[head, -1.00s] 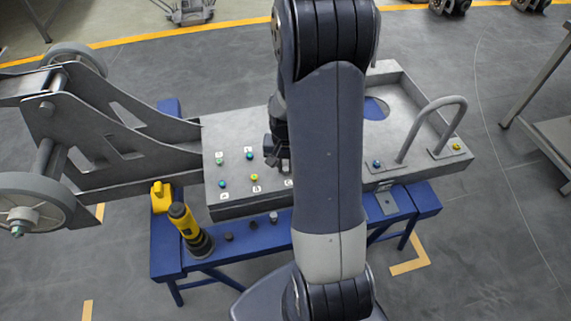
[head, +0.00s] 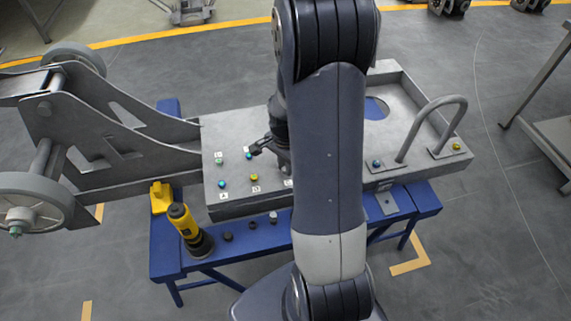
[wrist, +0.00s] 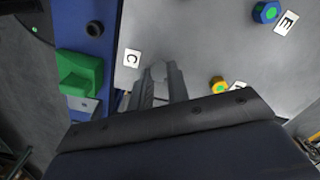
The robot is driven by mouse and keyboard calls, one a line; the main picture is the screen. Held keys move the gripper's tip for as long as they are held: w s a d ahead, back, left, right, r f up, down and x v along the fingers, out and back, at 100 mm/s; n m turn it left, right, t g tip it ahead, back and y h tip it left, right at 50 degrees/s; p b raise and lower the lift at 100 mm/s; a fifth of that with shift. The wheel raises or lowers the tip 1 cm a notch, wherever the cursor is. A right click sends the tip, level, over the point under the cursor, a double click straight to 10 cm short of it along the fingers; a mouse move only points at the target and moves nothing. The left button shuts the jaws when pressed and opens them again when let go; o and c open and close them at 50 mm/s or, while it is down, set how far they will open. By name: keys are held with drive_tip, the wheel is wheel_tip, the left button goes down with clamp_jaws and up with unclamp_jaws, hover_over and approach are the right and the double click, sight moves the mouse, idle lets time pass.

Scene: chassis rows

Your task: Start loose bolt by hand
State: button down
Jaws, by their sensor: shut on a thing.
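My gripper (wrist: 160,88) is shut on a small grey round piece, which looks like the loose bolt (wrist: 158,70), in the wrist view. It is over the light grey chassis plate (wrist: 185,35), right beside label C (wrist: 132,58). Whether the bolt sits in its hole cannot be told. In the head view, my gripper (head: 284,165) points down at the plate near its front edge, partly hidden by my arm. Label C also shows there (head: 288,183).
Coloured bolts stand on the plate: a blue one by label E (wrist: 266,12), a yellow one (wrist: 217,85), and others farther left. A yellow-black power tool (head: 188,228) stands on the blue bench (head: 170,250). A green block (wrist: 80,75) is beside the plate. A handle (head: 425,125) rises at right.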

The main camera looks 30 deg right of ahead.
drive_tip(key=shift+m, duration=0.7)
drive_tip(key=c, duration=1.3)
unclamp_jaws()
wheel_tip(320, 180, up, 11)
drive_tip(key=shift+f+p, duration=0.1)
drive_tip(key=shift+p, duration=0.45)
